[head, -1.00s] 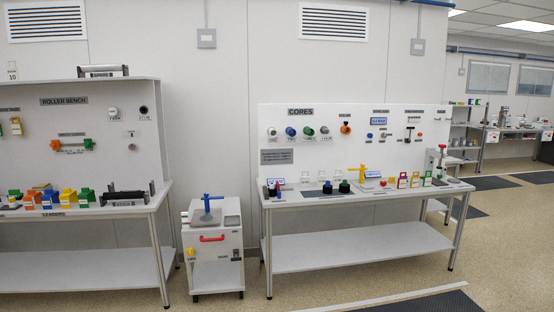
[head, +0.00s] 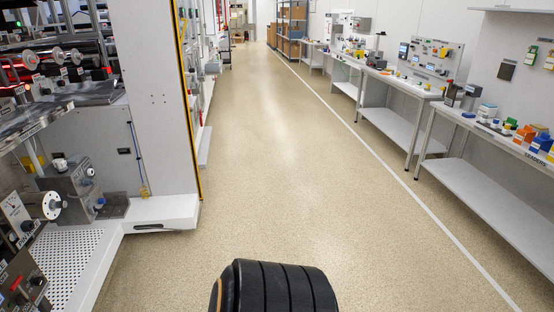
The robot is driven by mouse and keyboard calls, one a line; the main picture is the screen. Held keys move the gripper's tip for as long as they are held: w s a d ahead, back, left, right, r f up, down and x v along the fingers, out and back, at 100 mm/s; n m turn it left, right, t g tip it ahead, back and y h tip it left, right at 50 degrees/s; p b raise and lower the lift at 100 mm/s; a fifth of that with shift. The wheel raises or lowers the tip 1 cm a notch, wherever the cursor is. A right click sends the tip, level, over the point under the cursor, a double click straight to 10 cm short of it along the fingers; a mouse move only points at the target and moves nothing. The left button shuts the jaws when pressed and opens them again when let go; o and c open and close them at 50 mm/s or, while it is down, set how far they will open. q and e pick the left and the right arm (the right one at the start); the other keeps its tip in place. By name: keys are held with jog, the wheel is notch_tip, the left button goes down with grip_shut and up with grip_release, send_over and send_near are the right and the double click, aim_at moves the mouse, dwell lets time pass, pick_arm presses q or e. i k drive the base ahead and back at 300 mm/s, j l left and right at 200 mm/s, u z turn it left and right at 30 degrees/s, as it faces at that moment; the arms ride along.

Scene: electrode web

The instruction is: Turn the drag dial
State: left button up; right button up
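No control that I can surely identify as the drag dial is in view. At the lower left of the head view, a grey machine unit carries a white round knob or hub (head: 47,205) and a white-faced gauge (head: 17,212). A smaller box with pale knobs (head: 75,178) stands behind it. Their labels are too small to read. Neither of my grippers shows. A black ribbed rounded part at the bottom middle may be one of my arm links.
A wide beige aisle (head: 265,130) runs clear ahead. A white machine column (head: 155,90) with a low base (head: 165,212) bounds it on the left. White workbenches (head: 500,185) with small coloured items line the right. Shelving with boxes (head: 291,30) stands far back.

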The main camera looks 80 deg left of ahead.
aim_at(39, 280)
jog(key=u, duration=5.05)
jog(key=i+l+z, duration=0.15)
jog(key=i, duration=1.25)
